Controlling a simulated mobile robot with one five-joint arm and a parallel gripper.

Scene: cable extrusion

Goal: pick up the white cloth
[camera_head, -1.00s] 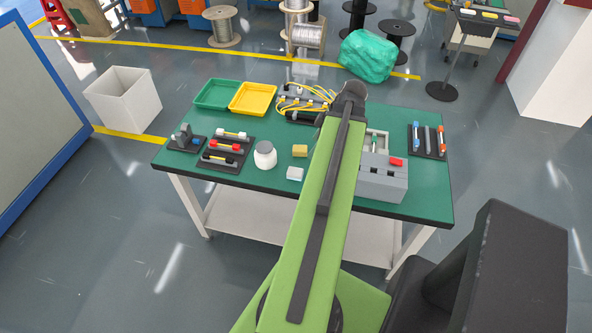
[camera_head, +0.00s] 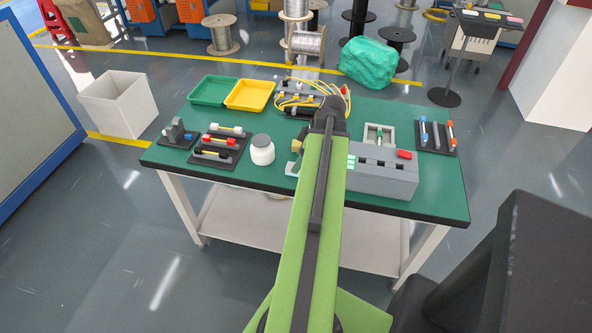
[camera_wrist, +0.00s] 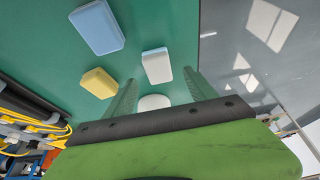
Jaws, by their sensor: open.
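The white cloth (camera_wrist: 157,66) looks like a small folded block lying flat on the green tabletop. In the wrist view it is just beyond the tips of my gripper (camera_wrist: 160,78), between the lines of its two fingers. The gripper is open with nothing held. In the head view the cloth (camera_head: 291,168) shows near the table's front edge, partly hidden by my arm. A yellow block (camera_wrist: 98,83) and a blue block (camera_wrist: 97,27) lie left of the cloth in the wrist view. My arm hides the blue block in the head view.
A white jar (camera_head: 262,152) stands left of the cloth; a white round top (camera_wrist: 153,102) shows between my fingers. A grey box (camera_head: 382,178) stands right of my arm. Racks of coloured parts, green and yellow trays (camera_head: 249,96) and yellow cables (camera_head: 312,98) occupy the table.

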